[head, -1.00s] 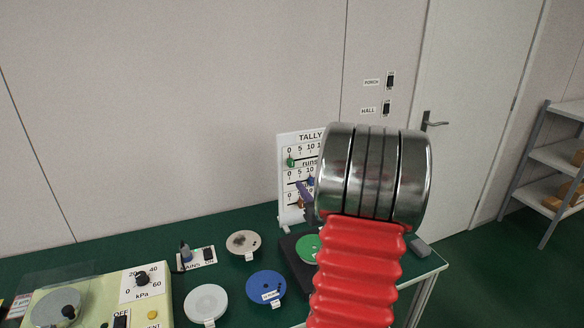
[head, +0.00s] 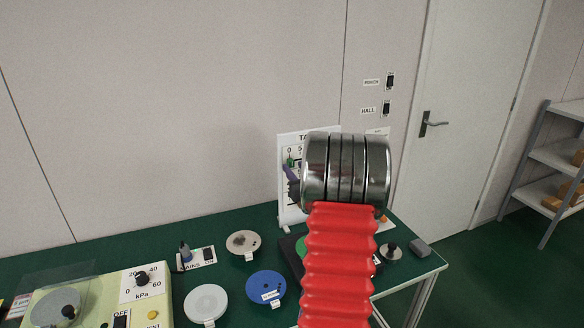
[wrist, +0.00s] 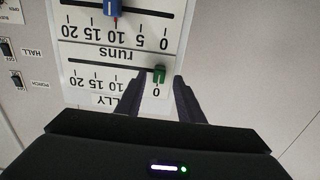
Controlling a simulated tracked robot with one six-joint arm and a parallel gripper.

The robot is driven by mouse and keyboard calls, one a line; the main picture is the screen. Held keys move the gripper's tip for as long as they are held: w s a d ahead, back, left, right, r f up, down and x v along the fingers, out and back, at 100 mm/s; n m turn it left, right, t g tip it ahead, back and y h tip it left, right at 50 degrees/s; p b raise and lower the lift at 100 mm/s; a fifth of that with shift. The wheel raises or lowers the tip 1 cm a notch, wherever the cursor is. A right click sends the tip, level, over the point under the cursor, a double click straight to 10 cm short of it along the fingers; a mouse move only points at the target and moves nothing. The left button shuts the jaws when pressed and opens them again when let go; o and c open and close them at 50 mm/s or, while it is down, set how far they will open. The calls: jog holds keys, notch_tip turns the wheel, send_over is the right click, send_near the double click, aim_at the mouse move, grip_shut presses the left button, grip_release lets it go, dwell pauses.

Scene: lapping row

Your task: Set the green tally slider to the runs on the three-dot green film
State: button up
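The white tally board (head: 284,200) stands at the back of the table, its right part hidden behind my arm. Its green slider (wrist: 159,75) sits at the 0 end of the "runs" scale in the wrist view, which shows the board upside down. The green slider is also just visible in the head view (head: 291,161). My gripper (wrist: 159,79) is open, its dark fingertips on either side of the green slider; contact cannot be told. A green disc (head: 301,247) lies on a dark block, mostly hidden by my arm; no dots or figures are readable.
A blue slider (wrist: 112,7) sits near 10 on the neighbouring scale. Grey (head: 206,302), blue (head: 265,287) and beige (head: 243,243) discs lie on the green table left of my arm. A kPa control box (head: 97,297) stands at front left.

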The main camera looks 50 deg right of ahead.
aim_at(291, 163)
jog(key=shift+x, duration=1.25)
jog(key=shift+c, duration=0.2)
grip_shut()
jog(key=shift+a, duration=0.15)
